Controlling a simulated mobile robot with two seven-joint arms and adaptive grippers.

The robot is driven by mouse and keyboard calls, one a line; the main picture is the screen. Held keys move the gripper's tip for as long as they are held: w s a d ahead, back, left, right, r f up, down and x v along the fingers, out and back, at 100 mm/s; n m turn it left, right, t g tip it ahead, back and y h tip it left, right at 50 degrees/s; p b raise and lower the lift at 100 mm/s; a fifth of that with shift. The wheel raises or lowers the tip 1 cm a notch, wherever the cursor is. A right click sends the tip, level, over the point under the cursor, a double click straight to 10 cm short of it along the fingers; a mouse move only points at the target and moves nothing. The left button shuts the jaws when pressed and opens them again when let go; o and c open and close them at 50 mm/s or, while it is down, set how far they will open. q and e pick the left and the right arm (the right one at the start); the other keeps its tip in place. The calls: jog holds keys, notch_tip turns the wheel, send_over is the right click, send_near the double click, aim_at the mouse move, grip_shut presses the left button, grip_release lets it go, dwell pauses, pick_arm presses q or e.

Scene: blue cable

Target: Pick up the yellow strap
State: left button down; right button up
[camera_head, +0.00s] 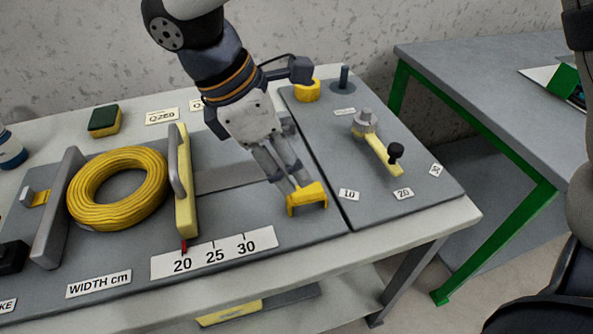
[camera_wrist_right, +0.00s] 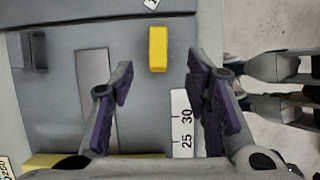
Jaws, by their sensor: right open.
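The yellow strap (camera_head: 308,196) is a short bent yellow piece on the grey board, right of the width scale. In the right wrist view the strap (camera_wrist_right: 157,48) is a small yellow block, ahead of the fingers and between their lines. My right gripper (camera_head: 287,182) reaches down from above, its fingertips close behind the strap in the head view. In the wrist view the right gripper (camera_wrist_right: 159,85) has its two fingers spread with nothing between them. I cannot tell whether a finger touches the strap.
A coiled yellow cable (camera_head: 119,188) lies left, beside a yellow-and-grey upright guide (camera_head: 185,185). The width scale (camera_head: 213,254) runs along the front. Right are a yellow lever (camera_head: 381,156) with a black knob and a yellow ring (camera_head: 307,91). Board in front of the strap is clear.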

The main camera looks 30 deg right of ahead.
aim_at(305, 189)
jog(key=b+x, duration=0.1)
jog(key=x, duration=0.8)
jog(key=shift+w+f, duration=0.1)
jog(key=shift+w, duration=0.05)
jog(key=shift+c, duration=0.3)
jog(key=c, duration=0.8)
